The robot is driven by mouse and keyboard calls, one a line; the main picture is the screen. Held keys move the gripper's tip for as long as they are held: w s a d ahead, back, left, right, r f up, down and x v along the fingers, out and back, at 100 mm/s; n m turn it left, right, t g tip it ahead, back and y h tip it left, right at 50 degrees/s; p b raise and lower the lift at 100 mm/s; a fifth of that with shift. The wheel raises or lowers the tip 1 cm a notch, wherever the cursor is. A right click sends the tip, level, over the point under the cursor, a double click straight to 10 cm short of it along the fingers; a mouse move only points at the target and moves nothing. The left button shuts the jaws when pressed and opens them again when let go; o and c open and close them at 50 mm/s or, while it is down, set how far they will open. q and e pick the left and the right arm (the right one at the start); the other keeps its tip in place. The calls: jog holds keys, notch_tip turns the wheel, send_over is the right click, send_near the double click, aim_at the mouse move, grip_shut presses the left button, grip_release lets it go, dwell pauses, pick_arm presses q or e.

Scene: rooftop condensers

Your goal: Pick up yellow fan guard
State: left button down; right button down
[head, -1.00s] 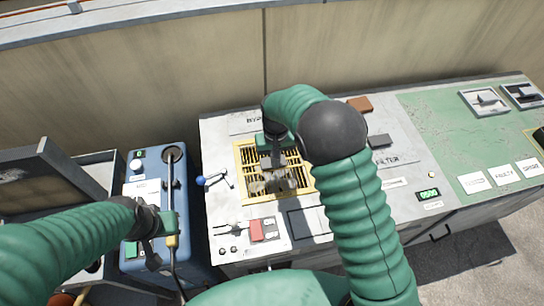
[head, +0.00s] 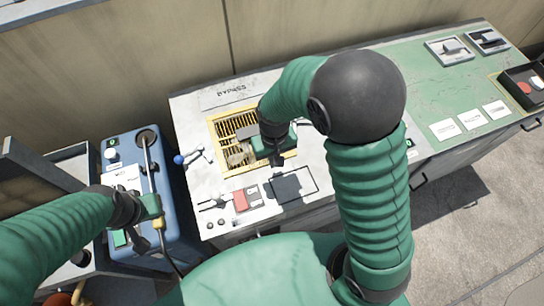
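The yellow fan guard (head: 221,132) is a slatted square grille in the light grey bench top, below the BYPASS label. A brownish lump (head: 238,156) shows on or under its slats. My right gripper (head: 277,165) points down at the guard's right edge and hides part of it. Contact and finger opening are unclear. My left gripper (head: 152,228) is at the front of the blue unit, beside a yellow piece (head: 159,223) on a dark cable. I cannot tell whether it grips that piece.
The blue unit (head: 177,195) stands left of the bench, with a blue-knobbed lever (head: 195,157) between it and the guard. A red block (head: 241,201) and a dark outlined rectangle (head: 308,181) lie in front.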

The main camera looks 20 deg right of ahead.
jog(key=shift+c, duration=2.2)
grip_release()
